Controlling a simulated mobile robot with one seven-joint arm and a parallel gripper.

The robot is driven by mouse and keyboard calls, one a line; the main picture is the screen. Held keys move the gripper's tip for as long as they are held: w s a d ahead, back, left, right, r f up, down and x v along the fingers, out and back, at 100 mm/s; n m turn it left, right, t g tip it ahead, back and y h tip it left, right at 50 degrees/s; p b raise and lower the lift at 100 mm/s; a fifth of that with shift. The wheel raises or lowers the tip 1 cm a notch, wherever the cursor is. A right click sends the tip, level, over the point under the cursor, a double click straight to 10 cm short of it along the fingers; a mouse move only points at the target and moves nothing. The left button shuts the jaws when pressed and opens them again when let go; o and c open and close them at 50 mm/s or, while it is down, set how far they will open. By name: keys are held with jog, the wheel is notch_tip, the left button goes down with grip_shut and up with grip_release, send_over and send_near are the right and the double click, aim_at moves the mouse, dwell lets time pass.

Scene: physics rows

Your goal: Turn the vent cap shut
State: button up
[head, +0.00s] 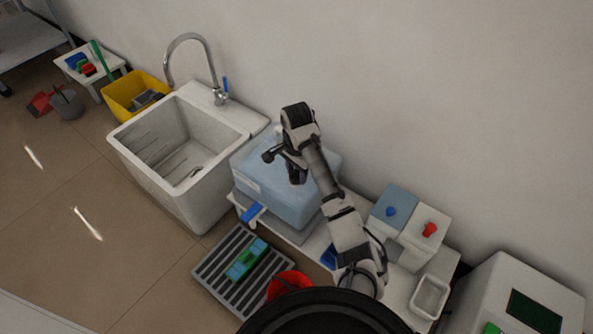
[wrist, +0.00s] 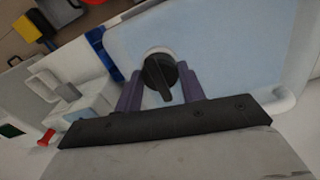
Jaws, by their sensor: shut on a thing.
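The vent cap (wrist: 158,70) is a dark round knob with a raised bar, on a pale collar on the light blue container (wrist: 225,40). In the wrist view the bar points down toward my palm. My gripper (wrist: 160,82) has one purple finger on each side of the cap and is shut on it. In the head view the light blue container (head: 262,199) stands on a white bench beside the sink. My gripper (head: 297,177) is over its top, and the arm hides the cap there.
A white sink (head: 150,135) with a curved tap (head: 207,60) stands left of the container. A blue tap handle (head: 251,213) sticks out at the container's front. A grey floor grate (head: 215,268) lies in front.

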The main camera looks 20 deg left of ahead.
jog(key=shift+r+p, duration=0.2)
jog(key=shift+p, duration=0.45)
jog(key=p, duration=0.2)
jog(key=shift+s+r+n+p, duration=0.1)
jog(key=shift+r+n+p, duration=0.05)
jog(key=shift+n+p, duration=0.25)
jog(key=n+p, duration=0.1)
jog(key=p, duration=0.2)
jog(key=shift+r, duration=0.1)
jog(key=n+p, duration=0.1)
jog(key=p, duration=0.2)
jog(key=shift+n+p, duration=0.3)
jog(key=shift+p, duration=0.05)
jog(key=n+p, duration=0.2)
jog(key=shift+f+p, duration=0.25)
jog(key=shift+p, duration=0.1)
jog(key=n+p, duration=0.4)
jog(key=n, duration=0.2)
jog(key=shift+f, duration=0.1)
jog(key=n+p, duration=0.2)
jog(key=n, duration=0.4)
jog(key=shift+f, duration=0.1)
jog(key=shift+n, duration=0.4)
